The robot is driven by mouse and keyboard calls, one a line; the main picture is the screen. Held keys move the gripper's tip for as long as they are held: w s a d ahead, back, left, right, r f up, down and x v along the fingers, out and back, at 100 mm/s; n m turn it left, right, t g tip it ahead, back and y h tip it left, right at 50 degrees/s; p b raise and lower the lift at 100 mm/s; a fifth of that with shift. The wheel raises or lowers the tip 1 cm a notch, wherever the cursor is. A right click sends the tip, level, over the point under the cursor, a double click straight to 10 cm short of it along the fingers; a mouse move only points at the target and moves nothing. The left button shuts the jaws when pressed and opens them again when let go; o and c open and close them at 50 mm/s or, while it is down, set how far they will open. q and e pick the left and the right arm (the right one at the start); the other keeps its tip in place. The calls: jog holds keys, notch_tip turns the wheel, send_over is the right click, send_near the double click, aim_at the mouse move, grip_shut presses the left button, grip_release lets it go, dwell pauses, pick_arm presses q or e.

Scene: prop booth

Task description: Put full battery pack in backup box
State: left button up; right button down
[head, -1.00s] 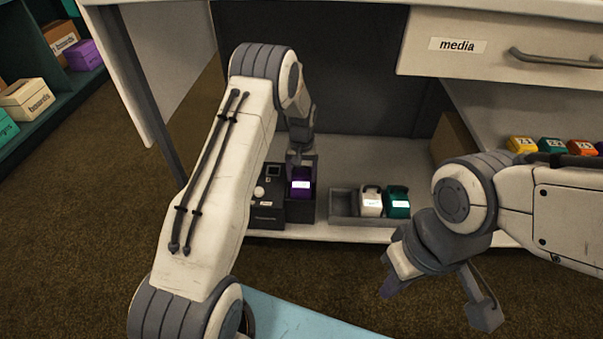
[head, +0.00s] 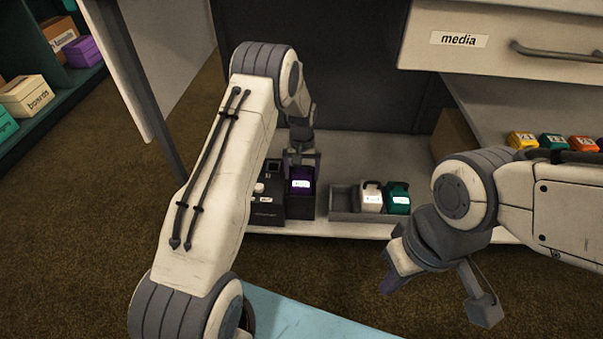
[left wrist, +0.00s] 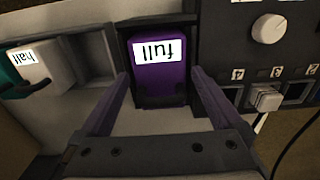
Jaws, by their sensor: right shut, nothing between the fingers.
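The purple full battery pack (head: 300,184) sits upright in a narrow dark box (head: 303,208) on the low shelf. In the left wrist view the pack (left wrist: 160,72) shows its "full" label upside down, with the box walls around it. No backup label is readable on the box. My left gripper (head: 302,160) is over the box. Its purple fingers are spread, one at each side of the pack; contact is not clear. My right gripper (head: 391,284) is shut and empty, in front of the shelf at the right.
A dark unit with a knob (left wrist: 268,28) and switches stands beside the box. On its other side is a grey tray (head: 345,203) with a white pack (head: 371,199) labelled half and a teal pack (head: 398,201). A media drawer (head: 500,48) overhangs at upper right.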

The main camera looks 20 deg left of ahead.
pick_arm(q)
jog(key=shift+s+f, duration=0.1)
notch_tip(320, 180, up, 11)
jog(key=p, duration=0.5)
jog(key=shift+f+p, duration=0.15)
jog(key=shift+p, duration=0.15)
dwell(0.4)
